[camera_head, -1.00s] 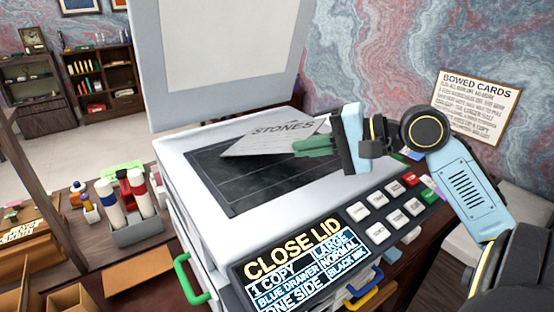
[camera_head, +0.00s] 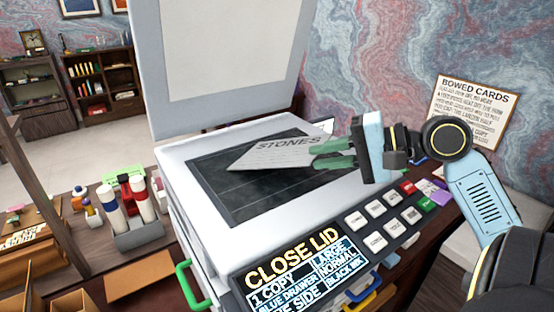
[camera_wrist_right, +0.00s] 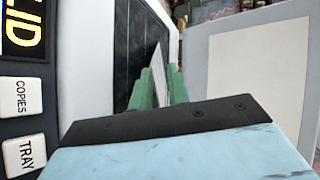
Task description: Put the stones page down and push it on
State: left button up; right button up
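The stones page (camera_head: 268,153) is a pale sheet headed "STONES". It is tilted over the dark glass (camera_head: 245,195) of the copier, toward the far right part of the glass. My right gripper (camera_head: 325,154) has green fingers shut on the page's right edge. In the right wrist view the page (camera_wrist_right: 158,72) shows edge-on between the green fingers (camera_wrist_right: 157,88). I cannot tell whether its low edge touches the glass. The copier lid (camera_head: 225,60) stands open. The copier screen (camera_head: 300,270) reads "CLOSE LID". My left gripper is not in view.
A button panel (camera_head: 385,220) lies at the copier's front right. A green drawer handle (camera_head: 190,285) sticks out at the left. A holder with bottles (camera_head: 138,228) stands left of the copier. A "BOWED CARDS" sign (camera_head: 475,108) hangs on the wall behind my right arm.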

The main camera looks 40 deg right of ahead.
jog(key=p+v, duration=0.2)
jog(key=v, duration=0.2)
jog(key=shift+s, duration=0.15)
notch_tip(320, 180, up, 7)
jog(key=s+d+p, duration=0.1)
jog(key=s+p, duration=0.1)
jog(key=p, duration=0.1)
jog(key=shift+s+d, duration=0.2)
jog(key=shift+d, duration=0.1)
